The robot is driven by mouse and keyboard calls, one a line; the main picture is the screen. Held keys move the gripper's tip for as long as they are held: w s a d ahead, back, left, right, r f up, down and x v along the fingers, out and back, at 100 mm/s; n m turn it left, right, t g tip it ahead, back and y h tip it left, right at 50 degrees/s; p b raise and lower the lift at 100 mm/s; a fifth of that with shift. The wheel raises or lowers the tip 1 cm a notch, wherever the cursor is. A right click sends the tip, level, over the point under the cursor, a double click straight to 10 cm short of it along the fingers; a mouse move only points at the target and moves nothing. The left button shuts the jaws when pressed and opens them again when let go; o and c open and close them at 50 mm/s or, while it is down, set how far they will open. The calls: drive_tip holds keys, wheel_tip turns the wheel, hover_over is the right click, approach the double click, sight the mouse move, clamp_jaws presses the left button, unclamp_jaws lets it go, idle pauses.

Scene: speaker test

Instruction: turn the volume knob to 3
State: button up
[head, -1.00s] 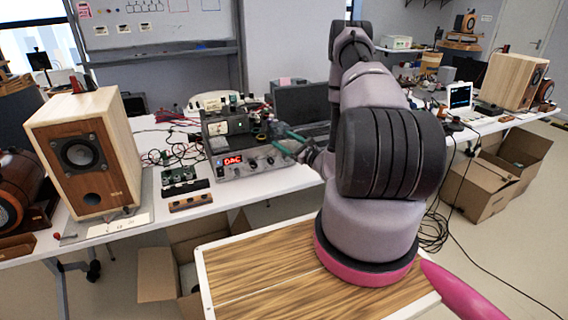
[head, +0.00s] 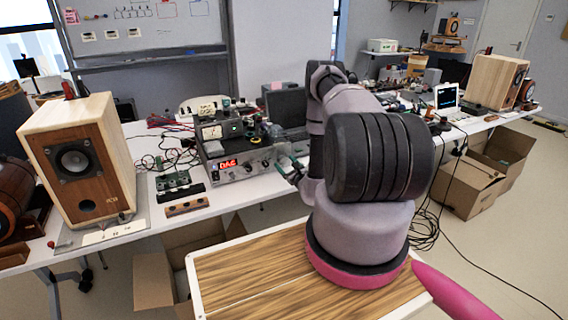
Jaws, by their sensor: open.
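The grey amplifier box (head: 236,172) stands on the white table, with a red lit display (head: 228,164) reading what looks like "DAC". Small knobs (head: 265,163) show on its front panel to the right of the display; I cannot read any scale or tell which is the volume knob. I cannot tell whether a finger touches a knob.
A wooden speaker (head: 82,160) stands left on the table, another (head: 497,82) far right. Small circuit boards (head: 174,182) and a wooden strip (head: 187,206) lie before the amplifier. A dark case (head: 286,106) stands behind it. Cardboard boxes (head: 463,188) and cables are on the floor at right.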

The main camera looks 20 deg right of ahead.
drive_tip(key=shift+w, duration=0.8)
clamp_jaws()
drive_tip(key=shift+m, duration=0.3)
